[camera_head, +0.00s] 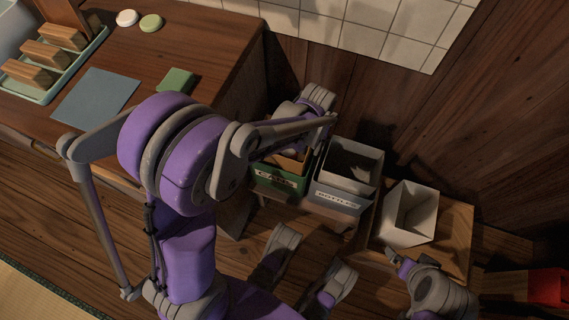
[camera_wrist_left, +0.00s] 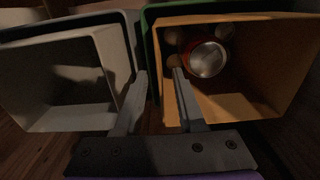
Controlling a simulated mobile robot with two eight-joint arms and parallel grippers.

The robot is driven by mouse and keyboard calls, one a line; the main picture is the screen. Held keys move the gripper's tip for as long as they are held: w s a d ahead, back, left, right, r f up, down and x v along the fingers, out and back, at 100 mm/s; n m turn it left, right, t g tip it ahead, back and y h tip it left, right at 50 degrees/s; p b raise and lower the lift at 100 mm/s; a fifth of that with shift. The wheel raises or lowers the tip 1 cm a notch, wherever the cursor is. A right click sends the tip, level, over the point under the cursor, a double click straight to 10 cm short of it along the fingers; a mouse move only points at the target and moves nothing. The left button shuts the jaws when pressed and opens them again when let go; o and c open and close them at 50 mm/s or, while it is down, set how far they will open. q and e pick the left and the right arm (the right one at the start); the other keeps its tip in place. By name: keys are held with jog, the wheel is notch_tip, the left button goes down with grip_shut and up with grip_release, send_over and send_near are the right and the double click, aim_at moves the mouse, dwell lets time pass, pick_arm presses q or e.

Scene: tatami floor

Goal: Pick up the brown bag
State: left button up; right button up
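The brown bag (camera_wrist_left: 259,97) stands upright inside the green CANS crate (camera_head: 272,182), with a red can (camera_wrist_left: 205,57) and several round dull pieces at its bottom. In the head view only a small part of the brown bag (camera_head: 297,155) shows below my left wrist. My left gripper (camera_wrist_left: 159,74) is open over the crates. I cannot tell if either finger touches the bag. My right gripper (camera_head: 394,256) is at the lower right, beside the wooden tray; its opening is unclear.
A grey BOTTLES crate (camera_head: 340,201) with a pale liner (camera_head: 350,168) stands right against the green crate. A white bin (camera_head: 409,214) stands on a wooden tray (camera_head: 456,222) further right. The wooden counter (camera_head: 215,50) is at left, the wall behind. A red object (camera_head: 546,288) is lower right.

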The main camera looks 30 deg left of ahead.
pick_arm(q)
grip_shut()
dwell(1.3)
